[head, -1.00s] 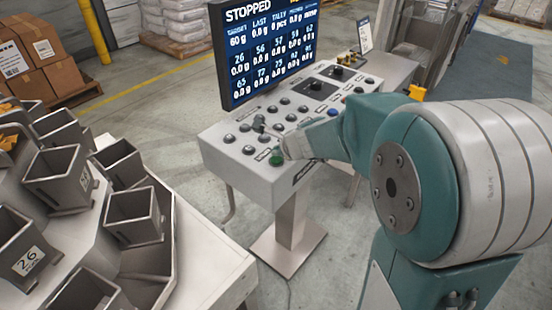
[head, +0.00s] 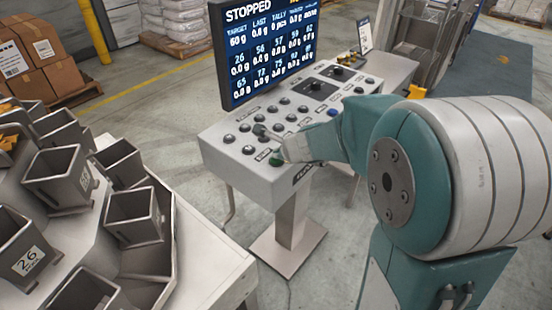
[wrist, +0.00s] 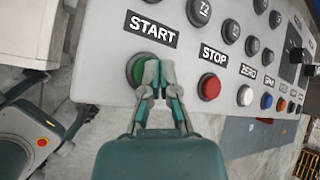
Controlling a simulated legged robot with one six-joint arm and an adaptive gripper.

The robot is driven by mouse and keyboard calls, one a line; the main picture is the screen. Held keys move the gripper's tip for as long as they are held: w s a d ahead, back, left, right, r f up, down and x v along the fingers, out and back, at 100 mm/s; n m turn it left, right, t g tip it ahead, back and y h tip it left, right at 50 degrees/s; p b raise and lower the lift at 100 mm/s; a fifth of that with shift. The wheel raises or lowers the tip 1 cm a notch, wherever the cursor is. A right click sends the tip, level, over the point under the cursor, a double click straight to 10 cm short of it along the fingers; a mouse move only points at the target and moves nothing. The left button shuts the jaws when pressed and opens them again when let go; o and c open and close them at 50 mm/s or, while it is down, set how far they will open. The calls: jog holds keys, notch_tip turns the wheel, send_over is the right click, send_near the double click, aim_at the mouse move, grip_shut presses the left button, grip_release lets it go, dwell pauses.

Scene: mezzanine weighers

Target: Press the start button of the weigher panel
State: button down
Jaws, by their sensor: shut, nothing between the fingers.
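The weigher panel (head: 222,165) is a light grey slanted console on a pedestal, under a screen (head: 265,45) that reads STOPPED. In the wrist view the green start button (wrist: 137,68) sits below a black START label (wrist: 152,29). My gripper (wrist: 158,66) is shut and empty, its tips overlapping the right part of the green button. I cannot tell whether the tips touch it. In the head view the green button (head: 276,161) shows beside my gripper (head: 284,150), which is partly hidden by my own wrist.
A red STOP button (wrist: 209,87) is right of the green one, then a white ZERO button (wrist: 244,96) and several more. Grey numbered buttons (wrist: 199,12) lie above. Metal hoppers (head: 133,215) stand on a table at left. Floor around the pedestal is clear.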

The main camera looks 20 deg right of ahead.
jog(key=shift+f, duration=0.3)
dwell(0.5)
jog(key=shift+r, duration=0.85)
jog(key=shift+r, duration=2.5)
